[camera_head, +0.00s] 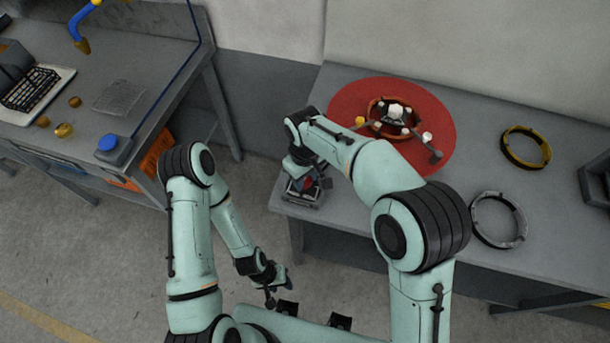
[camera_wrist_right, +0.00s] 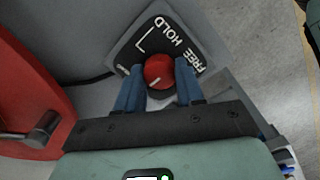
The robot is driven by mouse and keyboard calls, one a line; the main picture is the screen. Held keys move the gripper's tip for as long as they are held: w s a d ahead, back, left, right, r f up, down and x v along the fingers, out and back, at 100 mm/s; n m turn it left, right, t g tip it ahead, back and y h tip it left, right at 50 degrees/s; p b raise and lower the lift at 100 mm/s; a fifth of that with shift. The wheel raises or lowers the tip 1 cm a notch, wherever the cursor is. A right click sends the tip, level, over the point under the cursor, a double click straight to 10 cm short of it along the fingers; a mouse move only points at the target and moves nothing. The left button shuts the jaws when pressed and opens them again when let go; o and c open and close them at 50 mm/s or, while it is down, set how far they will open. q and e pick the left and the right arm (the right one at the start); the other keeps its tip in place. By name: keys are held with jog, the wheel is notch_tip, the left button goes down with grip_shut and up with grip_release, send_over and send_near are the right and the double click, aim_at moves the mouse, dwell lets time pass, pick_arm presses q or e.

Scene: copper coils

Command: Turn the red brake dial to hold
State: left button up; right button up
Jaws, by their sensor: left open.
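The red brake dial (camera_wrist_right: 158,72) is a round knob with a short white line, on a dark plate (camera_wrist_right: 185,30) lettered HOLD and FREE. The line shows low on the knob's face, on the side away from the HOLD lettering. My right gripper (camera_wrist_right: 160,82) has its two blue fingers on either side of the dial, close against it. In the head view the dial (camera_head: 308,182) is small and partly covered by my right gripper (camera_head: 304,178) at the table's left corner. My left gripper (camera_head: 279,284) is open and empty, low over the floor.
A red disc (camera_head: 440,115) with a copper coil (camera_head: 378,128) and arms lies on the grey table behind my right arm. A yellow ring (camera_head: 526,147) and a grey ring (camera_head: 498,220) lie to the right. A workbench (camera_head: 150,60) stands left across a gap.

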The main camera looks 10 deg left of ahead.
jog(key=shift+m, duration=0.3)
jog(key=m, duration=0.3)
jog(key=shift+m, duration=0.3)
jog(key=m, duration=1.3)
jog(key=shift+w+r+m+p, duration=0.1)
jog(key=shift+m+p, duration=0.2)
dwell(0.3)
jog(key=o, duration=1)
jog(key=shift+o, duration=0.2)
